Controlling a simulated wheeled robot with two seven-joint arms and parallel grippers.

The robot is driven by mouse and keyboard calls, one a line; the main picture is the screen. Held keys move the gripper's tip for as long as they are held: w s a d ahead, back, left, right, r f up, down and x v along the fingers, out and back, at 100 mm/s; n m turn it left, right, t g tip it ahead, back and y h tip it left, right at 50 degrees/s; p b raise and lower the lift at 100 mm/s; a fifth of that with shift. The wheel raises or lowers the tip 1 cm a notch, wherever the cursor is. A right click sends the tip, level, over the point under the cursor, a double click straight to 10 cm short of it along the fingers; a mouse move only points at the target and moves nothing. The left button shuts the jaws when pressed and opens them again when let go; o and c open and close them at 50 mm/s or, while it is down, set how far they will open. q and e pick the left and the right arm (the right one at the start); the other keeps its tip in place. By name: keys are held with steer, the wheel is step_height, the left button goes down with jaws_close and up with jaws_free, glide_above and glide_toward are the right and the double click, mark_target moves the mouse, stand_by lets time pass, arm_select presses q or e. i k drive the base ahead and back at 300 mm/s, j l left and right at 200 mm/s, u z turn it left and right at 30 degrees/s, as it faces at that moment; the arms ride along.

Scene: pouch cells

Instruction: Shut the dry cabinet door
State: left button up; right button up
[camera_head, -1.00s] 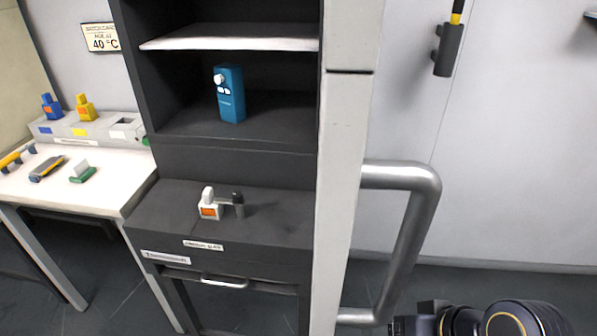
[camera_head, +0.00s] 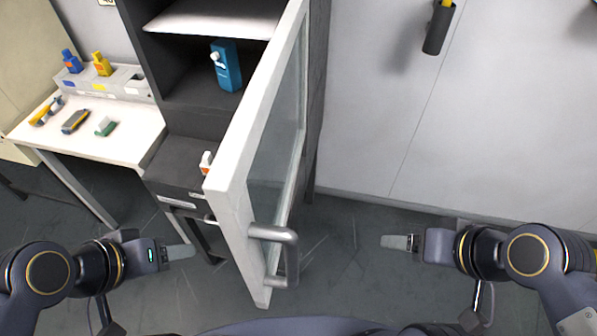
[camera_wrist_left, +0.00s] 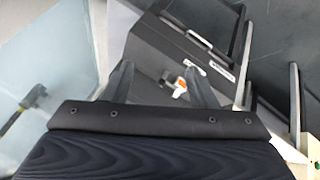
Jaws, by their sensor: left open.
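The dry cabinet door (camera_head: 222,185) stands open, swung out toward me, with a pale frame and a glass pane. Its grey bar handle (camera_head: 291,262) is on the face turned right. The dark cabinet (camera_head: 180,150) is open behind it, partly hidden by the door. My left gripper (camera_head: 188,252) is open and empty, left of the door and apart from it. Its spread fingers show in the left wrist view (camera_wrist_left: 160,82), with the door's glass (camera_wrist_left: 45,85) at the left. My right gripper (camera_head: 388,241) is right of the handle, touching nothing; its finger gap cannot be made out.
A blue bottle-like item (camera_head: 226,66) stands inside the cabinet. A small white and orange item (camera_head: 206,163) sits on the lower ledge. A white bench (camera_head: 90,140) with tools and bottles is at the left. A dark holder (camera_head: 438,28) hangs on the wall. Floor right of the door is clear.

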mark_target(225, 188)
steer(key=k+l+z, duration=0.1)
steer(key=k+l, duration=0.15)
steer(key=k+l+z, duration=0.15)
steer(key=l, duration=0.3)
steer(key=k+l+z, duration=0.1)
steer(key=k+l, duration=0.25)
